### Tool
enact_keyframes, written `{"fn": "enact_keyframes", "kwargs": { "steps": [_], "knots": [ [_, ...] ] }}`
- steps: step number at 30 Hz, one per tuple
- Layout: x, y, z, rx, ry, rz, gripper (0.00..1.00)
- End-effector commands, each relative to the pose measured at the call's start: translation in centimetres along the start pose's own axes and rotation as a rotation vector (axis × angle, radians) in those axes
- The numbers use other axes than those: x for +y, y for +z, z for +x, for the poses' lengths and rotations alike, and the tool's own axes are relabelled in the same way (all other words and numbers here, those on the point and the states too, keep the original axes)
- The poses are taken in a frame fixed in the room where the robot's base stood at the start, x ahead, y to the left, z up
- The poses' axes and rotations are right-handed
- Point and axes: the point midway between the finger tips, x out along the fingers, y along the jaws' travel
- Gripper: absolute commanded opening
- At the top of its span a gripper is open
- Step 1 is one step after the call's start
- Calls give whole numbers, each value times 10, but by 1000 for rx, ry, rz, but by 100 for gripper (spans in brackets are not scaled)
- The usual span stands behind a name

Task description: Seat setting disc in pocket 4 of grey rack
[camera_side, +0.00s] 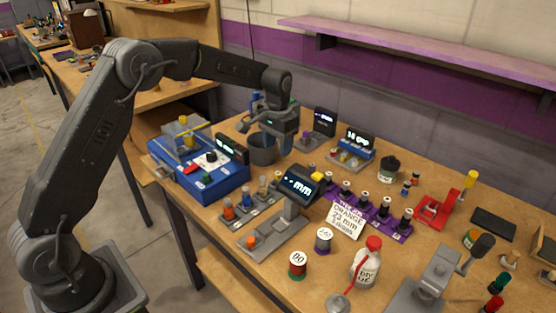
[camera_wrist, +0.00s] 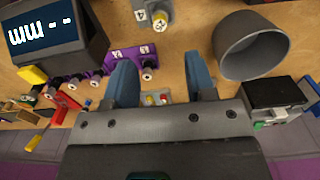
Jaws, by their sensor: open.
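The grey rack (camera_side: 247,212) stands on the table in front of the display gauge (camera_side: 297,185), holding several pegs with orange, blue and amber tops. In the wrist view, its end (camera_wrist: 140,18) shows at the top edge with a label that looks like 4 and a yellow-topped piece (camera_wrist: 160,20). An orange piece (camera_side: 250,241) sits on the grey gauge base (camera_side: 275,237). I cannot tell which piece is the setting disc. My gripper (camera_side: 275,138) is open and empty, above the table near the grey bin; its blue fingers (camera_wrist: 163,85) stand apart in the wrist view.
The grey bin (camera_side: 262,156) is close to my gripper and also shows in the wrist view (camera_wrist: 228,60). A blue box (camera_side: 200,182) stands left. A purple rack (camera_side: 395,229), a white bottle (camera_side: 366,266) and two round tins (camera_side: 323,240) stand right and in front.

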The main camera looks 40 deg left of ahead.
Motion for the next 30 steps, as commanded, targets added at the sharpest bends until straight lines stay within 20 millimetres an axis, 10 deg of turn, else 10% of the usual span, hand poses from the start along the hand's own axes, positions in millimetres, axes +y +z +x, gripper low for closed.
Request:
{"fn": "enact_keyframes", "kwargs": {
  "steps": [16,30],
  "knots": [
    [6,18,-52,39,-4,1,50],
    [40,186,-160,287,-14,1,50]
  ]
}}
